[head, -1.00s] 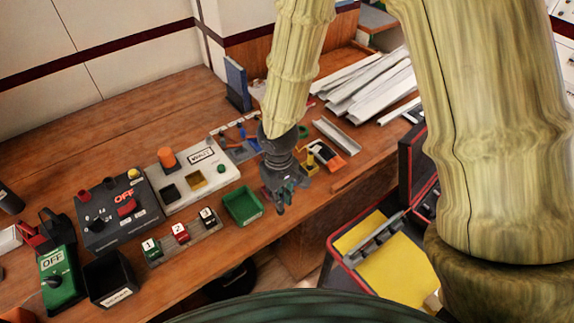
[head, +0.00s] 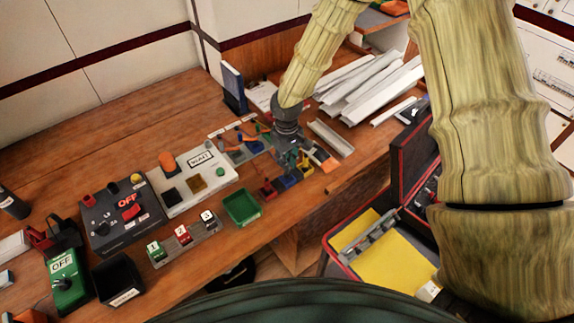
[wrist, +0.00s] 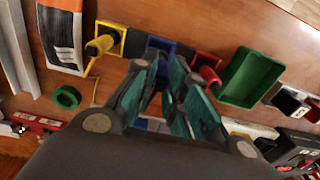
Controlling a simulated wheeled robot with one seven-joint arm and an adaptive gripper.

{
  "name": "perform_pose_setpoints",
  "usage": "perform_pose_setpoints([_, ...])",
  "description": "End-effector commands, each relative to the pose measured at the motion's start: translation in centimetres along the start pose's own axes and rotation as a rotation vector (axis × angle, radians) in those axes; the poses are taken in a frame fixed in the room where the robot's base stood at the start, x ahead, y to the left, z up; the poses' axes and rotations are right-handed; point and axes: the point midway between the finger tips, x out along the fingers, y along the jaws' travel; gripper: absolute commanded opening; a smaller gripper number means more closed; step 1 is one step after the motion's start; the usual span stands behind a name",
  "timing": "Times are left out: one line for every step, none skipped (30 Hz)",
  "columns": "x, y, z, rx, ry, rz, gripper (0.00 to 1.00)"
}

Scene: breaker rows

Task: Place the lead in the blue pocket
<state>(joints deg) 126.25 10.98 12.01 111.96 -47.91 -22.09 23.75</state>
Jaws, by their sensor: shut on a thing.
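The blue pocket (wrist: 160,46) lies between a yellow pocket (wrist: 104,40) and a red pocket (wrist: 205,68) in the wrist view. In the head view the blue pocket (head: 288,182) shows just in front of my gripper. My gripper (wrist: 170,85) has its teal-padded fingers over the near part of the blue pocket. It is shut on the lead, which the fingers mostly hide; its colour and its height over the pocket cannot be told. In the head view my gripper (head: 291,166) points down at the row of pockets.
Yellow and red cylindrical pieces stand in the neighbouring pockets. A green tray (head: 242,207) sits to the left and a green ring (wrist: 67,97) lies nearby. Metal channels (head: 365,82) lie behind. The bench's front edge is close.

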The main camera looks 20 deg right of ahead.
Motion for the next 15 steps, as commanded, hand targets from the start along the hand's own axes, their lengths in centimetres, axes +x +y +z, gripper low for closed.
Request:
perform_pose_setpoints([0.2,0.2,-0.1,0.0,-0.001,-0.001,0.0])
perform_pose_setpoints([0.5,0.1,-0.1,-0.001,-0.003,0.0,0.0])
perform_pose_setpoints([0.9,0.1,0.0,-0.001,-0.003,0.0,0.0])
perform_pose_setpoints([1.3,0.1,-0.1,-0.001,-0.002,-0.001,0.0])
perform_pose_setpoints([1.6,0.1,0.0,-0.001,-0.002,-0.001,0.0])
perform_pose_setpoints([2.0,0.2,-0.1,-0.001,-0.002,0.0,0.0])
perform_pose_setpoints([2.2,0.2,-0.1,-0.001,-0.001,0.0,0.0])
perform_pose_setpoints([2.5,0.2,-0.1,0.0,-0.001,0.0,0.0])
perform_pose_setpoints([2.9,0.2,-0.1,0.0,-0.001,0.0,0.0])
perform_pose_setpoints([3.0,0.2,-0.1,-0.001,-0.001,0.0,0.0])
perform_pose_setpoints([3.2,0.1,-0.1,-0.001,0.0,0.0,0.0])
perform_pose_setpoints([3.3,0.1,-0.1,-0.001,0.0,0.0,0.0])
perform_pose_setpoints([3.4,0.1,-0.1,-0.001,0.001,0.0,0.0])
perform_pose_setpoints([3.5,0.1,-0.1,0.0,0.001,0.0,0.0])
perform_pose_setpoints([3.5,0.1,-0.1,0.0,0.001,0.0,0.0])
